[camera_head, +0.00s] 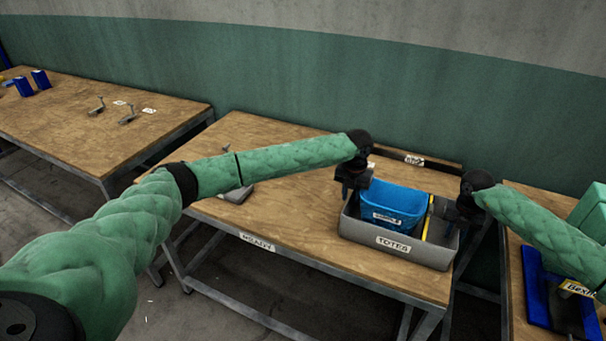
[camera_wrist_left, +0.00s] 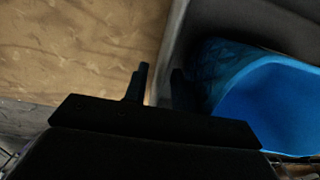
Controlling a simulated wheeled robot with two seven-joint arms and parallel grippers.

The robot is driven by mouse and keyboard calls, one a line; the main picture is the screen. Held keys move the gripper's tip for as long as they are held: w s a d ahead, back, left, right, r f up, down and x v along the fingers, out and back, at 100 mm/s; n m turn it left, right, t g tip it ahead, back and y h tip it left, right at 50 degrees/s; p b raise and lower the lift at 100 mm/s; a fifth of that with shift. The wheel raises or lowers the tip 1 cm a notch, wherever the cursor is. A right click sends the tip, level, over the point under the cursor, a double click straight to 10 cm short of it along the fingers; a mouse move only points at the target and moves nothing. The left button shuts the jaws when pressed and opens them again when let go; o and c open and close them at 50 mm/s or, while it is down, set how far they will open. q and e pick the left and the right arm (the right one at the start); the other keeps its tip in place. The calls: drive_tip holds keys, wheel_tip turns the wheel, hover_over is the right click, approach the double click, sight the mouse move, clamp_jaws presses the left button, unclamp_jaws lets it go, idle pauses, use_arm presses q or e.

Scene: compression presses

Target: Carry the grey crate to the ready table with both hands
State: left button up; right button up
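The grey crate (camera_head: 428,256), labelled TOTES, is at the right end of the ready table (camera_head: 285,215), near its front edge. It looks level; I cannot tell if its base touches the top. It holds a blue bin (camera_head: 398,200) and a yellow item (camera_head: 427,217). My left gripper (camera_head: 350,190) is at the crate's left rim. In the left wrist view its fingers (camera_wrist_left: 158,85) stand close on either side of the crate's grey wall (camera_wrist_left: 175,40), beside the blue bin (camera_wrist_left: 270,95). My right gripper (camera_head: 466,212) is at the crate's right rim; its fingertips are hidden.
A grey item (camera_head: 237,194) lies on the ready table behind my left forearm. The table's middle is mostly clear. Another table (camera_head: 80,125) at left bears blue bins and metal parts. At right, a separate table (camera_head: 517,285) holds a blue tray, beyond a gap.

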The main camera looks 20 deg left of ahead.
use_arm(q)
drive_tip(key=shift+r, duration=0.1)
idle(0.4)
use_arm(e)
drive_tip(key=shift+r, duration=0.15)
use_arm(q)
wheel_tip(320, 180, up, 12)
use_arm(e)
wheel_tip(320, 180, up, 12)
drive_tip(key=shift+f, duration=0.15)
idle(0.6)
idle(0.4)
